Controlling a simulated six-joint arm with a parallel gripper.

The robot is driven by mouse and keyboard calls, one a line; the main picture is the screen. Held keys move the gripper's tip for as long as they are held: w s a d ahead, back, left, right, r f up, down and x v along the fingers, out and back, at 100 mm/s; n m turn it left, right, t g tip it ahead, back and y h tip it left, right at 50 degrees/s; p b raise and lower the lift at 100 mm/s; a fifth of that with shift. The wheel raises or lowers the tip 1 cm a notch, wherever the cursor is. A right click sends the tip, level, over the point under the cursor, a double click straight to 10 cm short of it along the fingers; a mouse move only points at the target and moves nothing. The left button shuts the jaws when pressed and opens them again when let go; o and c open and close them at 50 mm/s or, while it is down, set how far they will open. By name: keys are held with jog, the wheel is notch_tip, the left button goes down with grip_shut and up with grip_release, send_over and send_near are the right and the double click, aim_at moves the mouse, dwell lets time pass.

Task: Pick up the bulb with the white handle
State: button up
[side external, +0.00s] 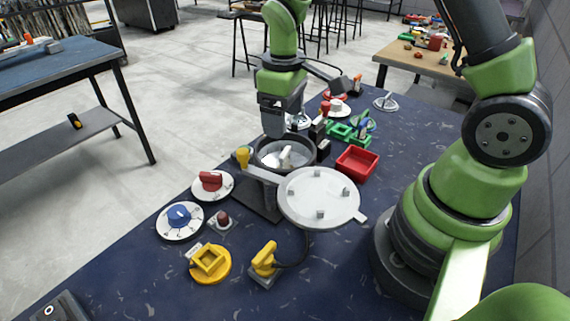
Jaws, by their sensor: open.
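My gripper (279,128) hangs pointing down just above the back of a round dark-rimmed pot (259,163). Its grey body shows, but the fingertips are small and partly lost against the pot's far rim. A small white upright piece (286,158) shows inside the pot's pale bowl, in front of and below my gripper. It may be the white handle; no bulb can be made out clearly on it. I see nothing held in my gripper.
A white round plate (318,197) with small pegs stands in front of the pot. A red tray (357,163) and green parts (345,131) lie right. Red (212,184) and blue (179,217) knob dials and yellow pieces (210,262) lie front left. Bare blue tabletop is at front.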

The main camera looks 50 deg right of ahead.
aim_at(285, 151)
jog(key=f, duration=1)
jog(key=shift+s, duration=0.2)
jog(key=c, duration=1)
notch_tip(285, 151, up, 10)
jog(key=shift+a+f, duration=0.15)
jog(key=shift+s+a+r+m, duration=0.3)
jog(key=shift+s+r+m, duration=0.15)
jog(key=shift+r, duration=0.4)
jog(key=shift+s+a+r+m, duration=0.3)
jog(key=shift+s+r+m, duration=0.15)
jog(key=shift+r, duration=0.35)
jog(key=shift+s+a+r+m, duration=0.3)
jog(key=shift+s+r+m, duration=0.15)
jog(key=shift+r, duration=0.4)
